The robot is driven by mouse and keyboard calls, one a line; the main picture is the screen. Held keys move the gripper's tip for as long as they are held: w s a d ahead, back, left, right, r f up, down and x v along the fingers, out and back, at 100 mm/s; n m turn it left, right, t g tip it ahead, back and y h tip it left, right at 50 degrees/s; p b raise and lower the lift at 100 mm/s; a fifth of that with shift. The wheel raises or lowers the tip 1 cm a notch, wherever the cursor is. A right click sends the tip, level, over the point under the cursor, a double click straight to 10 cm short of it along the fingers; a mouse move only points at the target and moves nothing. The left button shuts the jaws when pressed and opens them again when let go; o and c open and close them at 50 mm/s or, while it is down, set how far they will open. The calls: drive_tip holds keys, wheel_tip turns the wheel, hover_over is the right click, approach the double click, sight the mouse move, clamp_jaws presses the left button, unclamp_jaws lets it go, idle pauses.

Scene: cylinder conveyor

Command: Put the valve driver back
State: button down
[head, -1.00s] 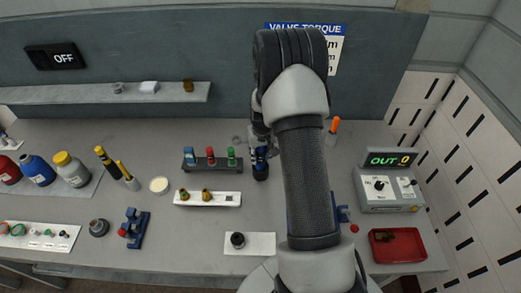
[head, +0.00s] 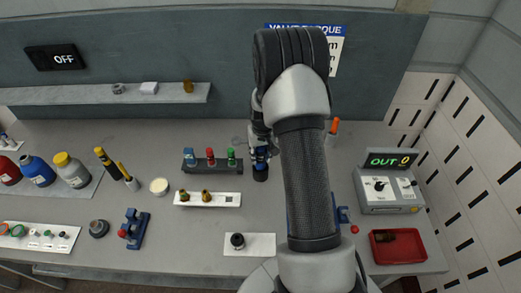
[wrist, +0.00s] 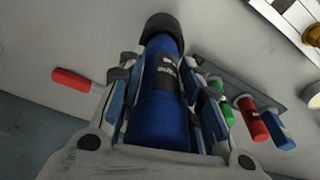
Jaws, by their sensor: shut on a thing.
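My gripper (wrist: 165,100) is shut on a blue cylindrical tool with a black end and a dark label (wrist: 160,105), which looks like the valve driver. In the head view, my gripper (head: 260,152) is behind the bench's middle, right of the small rack. The tool's dark lower end (head: 261,173) shows below it, upright. I cannot tell whether it touches the bench. My arm hides part of the bench to the right.
A dark rack (head: 208,167) with blue, red and green pieces stands close left of my gripper. An orange-handled tool (head: 334,126) stands right. A control box (head: 390,190) and red tray (head: 410,250) lie farther right. A white block (head: 210,199) lies in front.

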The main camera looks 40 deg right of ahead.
drive_tip(key=shift+f+p, duration=0.15)
drive_tip(key=shift+p, duration=0.4)
idle(0.5)
drive_tip(key=shift+s+a, duration=0.1)
drive_tip(key=shift+w+r, duration=0.2)
drive_tip(key=shift+r, duration=0.1)
idle(0.7)
drive_tip(key=shift+f+b, duration=1.55)
drive_tip(key=shift+f, duration=0.3)
idle(0.3)
drive_tip(key=c, duration=1.5)
unclamp_jaws()
drive_tip(key=o, duration=0.4)
